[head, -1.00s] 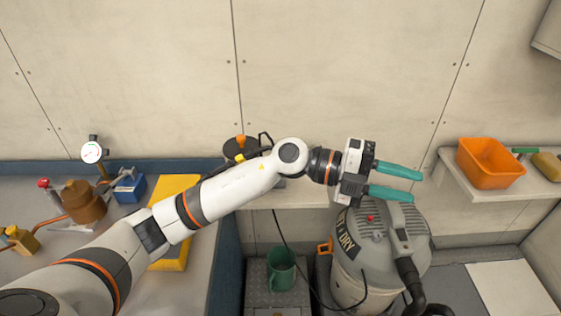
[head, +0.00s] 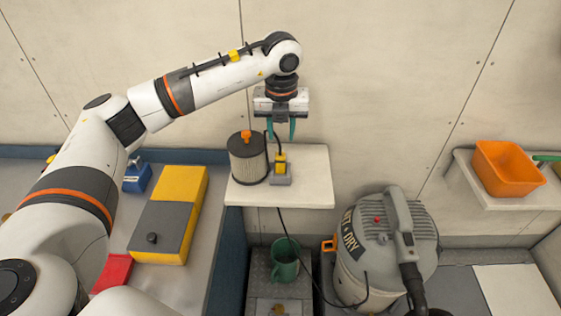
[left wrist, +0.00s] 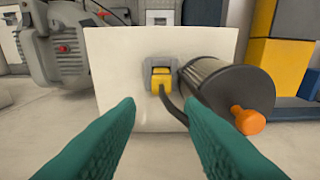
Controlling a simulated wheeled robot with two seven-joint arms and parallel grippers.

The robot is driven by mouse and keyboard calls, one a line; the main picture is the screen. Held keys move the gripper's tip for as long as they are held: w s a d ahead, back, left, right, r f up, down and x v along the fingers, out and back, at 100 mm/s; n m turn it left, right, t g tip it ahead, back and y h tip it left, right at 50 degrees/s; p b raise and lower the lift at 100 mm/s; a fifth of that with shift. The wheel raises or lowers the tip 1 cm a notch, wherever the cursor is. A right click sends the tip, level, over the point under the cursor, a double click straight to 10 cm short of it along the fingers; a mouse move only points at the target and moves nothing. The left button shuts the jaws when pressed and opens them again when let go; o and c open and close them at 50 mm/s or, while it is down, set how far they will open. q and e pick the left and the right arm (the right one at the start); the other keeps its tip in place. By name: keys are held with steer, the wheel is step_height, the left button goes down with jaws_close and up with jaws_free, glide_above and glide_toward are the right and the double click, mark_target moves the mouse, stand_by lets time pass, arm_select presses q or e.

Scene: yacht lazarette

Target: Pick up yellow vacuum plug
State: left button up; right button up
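The yellow vacuum plug (head: 281,162) sits upright in a grey socket block (head: 281,181) on the white shelf (head: 315,188). A dark cord leaves its top and runs down past the shelf to the vacuum. My left gripper (head: 281,130) points down just above and behind the plug, fingers apart and empty. In the left wrist view the plug (left wrist: 161,82) shows ahead, between and beyond the open teal fingers (left wrist: 163,103), not touching them. My right gripper is not in view.
A dark filter canister (head: 248,160) with an orange knob stands close to the left of the plug. The grey wet/dry vacuum (head: 365,250) stands lower right. A green mug (head: 285,262) is below the shelf. The shelf's right part is clear.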

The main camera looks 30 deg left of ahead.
mark_target(280, 154)
arm_select(q)
steer(key=shift+f, duration=0.4)
step_height(280, 154, down, 5)
steer(key=p, duration=0.2)
steer(key=shift+a+p, duration=0.15)
steer(key=shift+p, duration=0.25)
steer(key=shift+f, duration=0.25)
jaws_close()
